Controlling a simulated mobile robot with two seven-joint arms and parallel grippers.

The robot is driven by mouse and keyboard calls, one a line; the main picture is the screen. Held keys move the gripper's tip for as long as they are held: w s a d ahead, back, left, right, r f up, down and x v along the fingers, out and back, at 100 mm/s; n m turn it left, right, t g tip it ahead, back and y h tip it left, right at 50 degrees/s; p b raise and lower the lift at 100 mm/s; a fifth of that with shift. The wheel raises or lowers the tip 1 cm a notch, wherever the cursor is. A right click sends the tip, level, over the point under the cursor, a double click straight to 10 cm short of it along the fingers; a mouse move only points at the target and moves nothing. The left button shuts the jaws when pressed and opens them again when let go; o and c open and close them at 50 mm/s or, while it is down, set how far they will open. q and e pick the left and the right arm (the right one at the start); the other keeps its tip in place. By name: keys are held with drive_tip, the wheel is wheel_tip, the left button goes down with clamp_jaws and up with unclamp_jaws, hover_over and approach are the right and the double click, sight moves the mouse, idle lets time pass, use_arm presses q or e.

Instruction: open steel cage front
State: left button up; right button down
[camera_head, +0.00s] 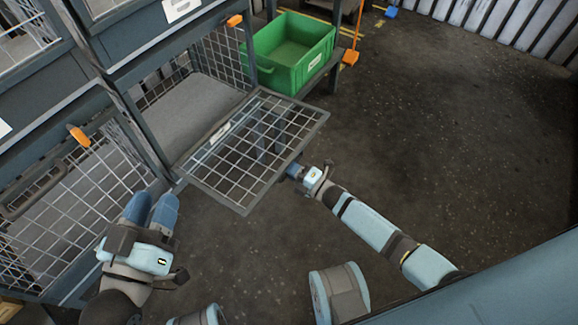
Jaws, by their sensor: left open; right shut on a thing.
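The steel cage front (246,150) is a wire mesh panel in a grey frame. It is swung down and out from the lower compartment of the grey rack, which stands open behind it. My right gripper (293,171) is at the panel's outer right edge and is shut on it; the fingertips are partly hidden by the frame. My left gripper (152,208) is open and empty, left of the panel and in front of the neighbouring cage, with its two blue fingers pointing up. A pale label strip (220,132) shows on the panel.
A neighbouring cage front (75,205) at the left is upright, with an orange latch (80,137). A green crate (291,53) sits on a low stand beyond the panel. An orange-based post (350,56) stands beside it. The dark floor at right is clear.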

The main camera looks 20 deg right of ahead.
sight(289, 159)
wheel_tip(289, 159, up, 3)
drive_tip(key=p, duration=0.2)
drive_tip(key=shift+r+g+p, duration=0.15)
drive_tip(key=shift+g+p, duration=0.15)
drive_tip(key=shift+p, duration=0.1)
drive_tip(key=shift+g+h, duration=0.3)
drive_tip(key=shift+h, duration=0.1)
drive_tip(key=r+p, duration=0.4)
drive_tip(key=shift+w+a+p, duration=0.15)
drive_tip(key=shift+w+p, duration=0.05)
drive_tip(key=shift+p, duration=0.2)
drive_tip(key=shift+r, duration=0.1)
use_arm(q)
drive_tip(key=s+a+f+g+y, duration=0.2)
drive_tip(key=a+f+g+y, duration=0.2)
drive_tip(key=f, duration=0.5)
drive_tip(key=shift+s+a+g+y, duration=0.3)
drive_tip(key=shift+a+g, duration=0.2)
drive_tip(key=shift+a, duration=0.15)
use_arm(e)
drive_tip(key=c, duration=1.1)
unclamp_jaws()
use_arm(q)
drive_tip(key=shift+w+r, duration=0.1)
